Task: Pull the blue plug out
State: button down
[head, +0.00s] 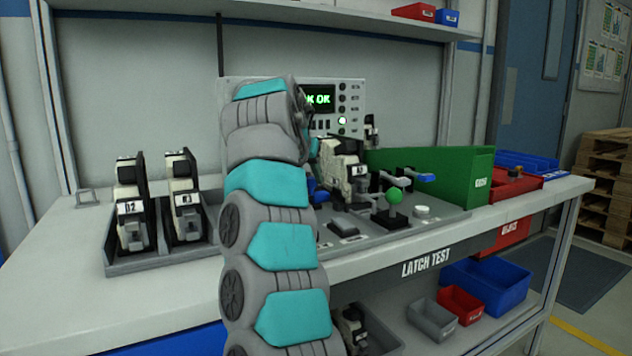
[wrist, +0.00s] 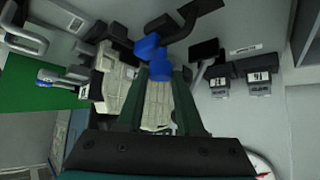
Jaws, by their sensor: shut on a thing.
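In the wrist view the blue plug (wrist: 160,69) sits between the fingertips of my gripper (wrist: 161,76), which is shut on it. Another blue piece (wrist: 148,46) lies just beyond it, touching or very close; I cannot tell whether they are joined. A pale unit with black parts (wrist: 119,80) lies beside the fingers. In the head view this unit (head: 340,160) stands on the grey test fixture (head: 440,216). A bit of blue (head: 319,192) shows there beside my arm, which hides my gripper.
A clamp with a blue handle (head: 426,177) and a green-knobbed lever (head: 393,196) stand right of the unit. A green bin (head: 430,172) is behind them, red bins (head: 505,187) further right. Two similar units (head: 130,205) (head: 184,200) stand in a rack at left. The tester screen (head: 319,98) reads OK.

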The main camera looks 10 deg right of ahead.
jog(key=shift+a, duration=0.25)
jog(key=c, duration=0.5)
grip_release()
jog(key=shift+c, duration=0.2)
jog(key=v, duration=0.7)
jog(key=shift+s+a+r, duration=0.2)
jog(key=shift+s, duration=0.1)
